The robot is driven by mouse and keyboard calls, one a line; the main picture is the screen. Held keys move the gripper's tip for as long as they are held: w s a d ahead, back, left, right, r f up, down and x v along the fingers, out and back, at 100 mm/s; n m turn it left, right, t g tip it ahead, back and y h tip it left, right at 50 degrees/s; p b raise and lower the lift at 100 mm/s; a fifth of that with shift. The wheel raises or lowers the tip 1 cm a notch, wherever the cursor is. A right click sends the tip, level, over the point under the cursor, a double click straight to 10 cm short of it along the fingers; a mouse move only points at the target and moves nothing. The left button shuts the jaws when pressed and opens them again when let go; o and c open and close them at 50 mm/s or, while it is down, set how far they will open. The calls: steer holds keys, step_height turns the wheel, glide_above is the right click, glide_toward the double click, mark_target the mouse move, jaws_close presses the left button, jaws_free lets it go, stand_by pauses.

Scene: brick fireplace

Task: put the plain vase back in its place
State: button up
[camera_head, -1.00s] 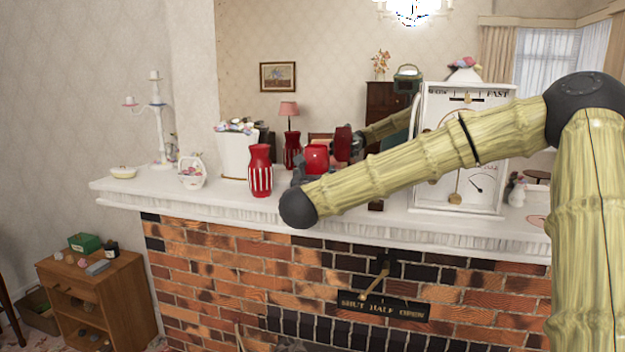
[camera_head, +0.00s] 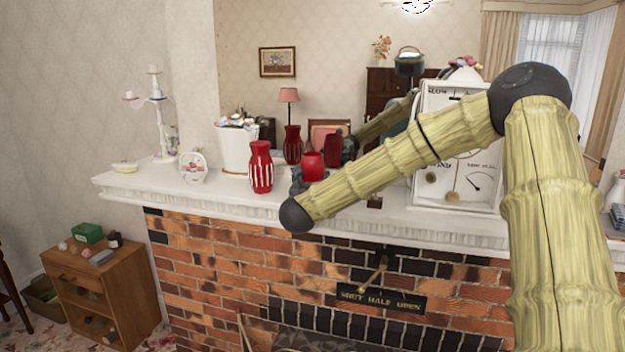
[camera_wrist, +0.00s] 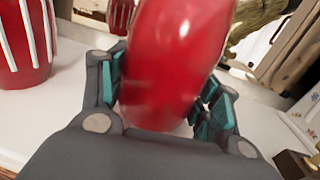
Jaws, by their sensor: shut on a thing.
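The plain red vase (camera_head: 313,166) is upright or nearly so over the white mantel shelf (camera_head: 340,205), right of the red vase with white stripes (camera_head: 261,167). My gripper (camera_head: 303,181) is shut on the plain vase. In the wrist view, my gripper's fingers (camera_wrist: 163,105) lie on both sides of the plain vase (camera_wrist: 170,55), which looks tilted there. The striped vase (camera_wrist: 22,45) stands apart at the left of that view. My gripper hides the plain vase's lower part, so I cannot tell whether its base touches the shelf.
A mirror behind the shelf reflects both vases. A white clock-like box (camera_head: 485,195) stands at right behind my arm. The shelf's front edge (camera_head: 200,207) drops to brick.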

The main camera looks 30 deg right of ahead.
steer(key=o, duration=0.9)
steer(key=shift+f, duration=0.1)
steer(key=o, duration=0.4)
